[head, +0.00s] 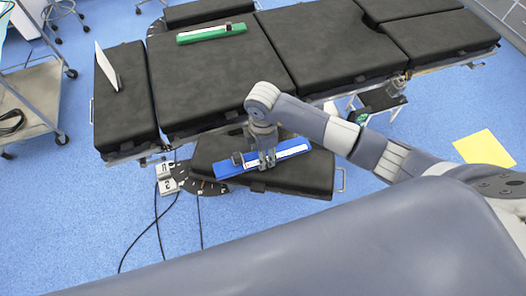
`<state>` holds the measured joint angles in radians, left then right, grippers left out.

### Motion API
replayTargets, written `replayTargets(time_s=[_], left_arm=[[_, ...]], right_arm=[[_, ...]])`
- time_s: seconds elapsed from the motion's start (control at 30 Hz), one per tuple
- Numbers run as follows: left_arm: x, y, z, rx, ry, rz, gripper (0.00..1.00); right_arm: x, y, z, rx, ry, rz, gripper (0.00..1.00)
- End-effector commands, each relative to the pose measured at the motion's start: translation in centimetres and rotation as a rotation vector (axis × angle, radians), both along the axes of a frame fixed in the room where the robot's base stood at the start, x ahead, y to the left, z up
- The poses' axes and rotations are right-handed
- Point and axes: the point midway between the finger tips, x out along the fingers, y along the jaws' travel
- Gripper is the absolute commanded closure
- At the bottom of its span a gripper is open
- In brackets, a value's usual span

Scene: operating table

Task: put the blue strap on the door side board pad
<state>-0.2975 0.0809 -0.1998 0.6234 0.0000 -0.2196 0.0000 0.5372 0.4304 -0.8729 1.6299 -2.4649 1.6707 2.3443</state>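The blue strap (228,170), with a white stripe along it, lies over the near board pad (305,178), a black cushion at the near long side of the operating table. My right gripper (266,160) points down at the middle of the strap, with its fingers at the strap. Whether they are closed on it cannot be told at this size. Another black board pad (205,10) is at the table's far side. Which pad is on the door side does not show. My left gripper is not in view.
A green strap (212,33) lies on the operating table (215,80). A thin white panel (107,66) stands at its left end. A grey trolley (35,95) is at the left. Cables (158,225) and a yellow sheet (485,150) are on the blue floor.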

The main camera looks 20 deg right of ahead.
Motion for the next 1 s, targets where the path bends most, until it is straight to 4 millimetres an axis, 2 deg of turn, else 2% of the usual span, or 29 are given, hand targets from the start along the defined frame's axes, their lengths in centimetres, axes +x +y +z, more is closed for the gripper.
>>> replayTargets(time_s=[0.03,0.07,0.37,0.5,0.67,1.0], left_arm=[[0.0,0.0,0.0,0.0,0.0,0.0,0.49],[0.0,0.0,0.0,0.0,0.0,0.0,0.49],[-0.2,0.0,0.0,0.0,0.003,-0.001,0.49],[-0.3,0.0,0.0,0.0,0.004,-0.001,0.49],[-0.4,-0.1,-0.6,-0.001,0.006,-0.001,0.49],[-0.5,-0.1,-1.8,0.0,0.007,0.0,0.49]], right_arm=[[0.0,0.0,0.0,0.0,0.0,0.0,0.41],[0.0,0.0,0.0,0.0,0.0,0.0,0.37],[0.0,0.0,0.1,0.0,0.0,0.0,0.37],[0.1,0.0,0.8,0.001,-0.002,0.0,0.37],[0.2,0.0,3.5,0.002,-0.007,0.001,0.37],[0.1,0.0,10.3,0.001,-0.004,0.001,0.37]])
